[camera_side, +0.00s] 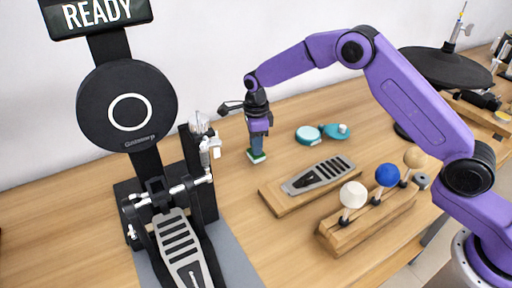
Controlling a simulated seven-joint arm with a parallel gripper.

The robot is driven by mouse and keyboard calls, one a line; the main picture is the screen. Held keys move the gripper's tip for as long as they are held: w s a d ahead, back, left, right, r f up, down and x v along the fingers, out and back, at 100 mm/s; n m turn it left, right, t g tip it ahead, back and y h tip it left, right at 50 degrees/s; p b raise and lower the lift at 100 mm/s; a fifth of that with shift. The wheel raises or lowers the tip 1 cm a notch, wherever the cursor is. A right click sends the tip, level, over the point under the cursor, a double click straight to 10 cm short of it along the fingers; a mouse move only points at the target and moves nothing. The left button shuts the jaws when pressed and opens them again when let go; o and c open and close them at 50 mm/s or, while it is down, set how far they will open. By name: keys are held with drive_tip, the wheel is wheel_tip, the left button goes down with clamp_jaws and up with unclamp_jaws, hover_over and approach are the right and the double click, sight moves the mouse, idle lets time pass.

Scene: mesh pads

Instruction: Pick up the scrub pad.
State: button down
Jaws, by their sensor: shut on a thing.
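The scrub pad (257,157) is a small green piece with a pale edge, low at the left of the table's middle. My gripper (257,150) points straight down over it and is shut on it. The fingers hide much of the pad's upper part. The pad is at or just above the wooden table top; I cannot tell whether it touches.
A drum pedal stand with a round black pad (127,106) stands close on the left. Teal round items (308,134) lie to the right. A grey pedal plate on a wooden board (275,200) and a wooden rack of beaters (345,238) are nearer the front.

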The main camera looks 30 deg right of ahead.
drive_tip(key=s+d+r, duration=0.4)
drive_tip(key=s+r, duration=0.7)
drive_tip(key=s, duration=0.2)
drive_tip(key=shift+s+d+r, duration=0.15)
drive_tip(key=shift+d+r, duration=0.05)
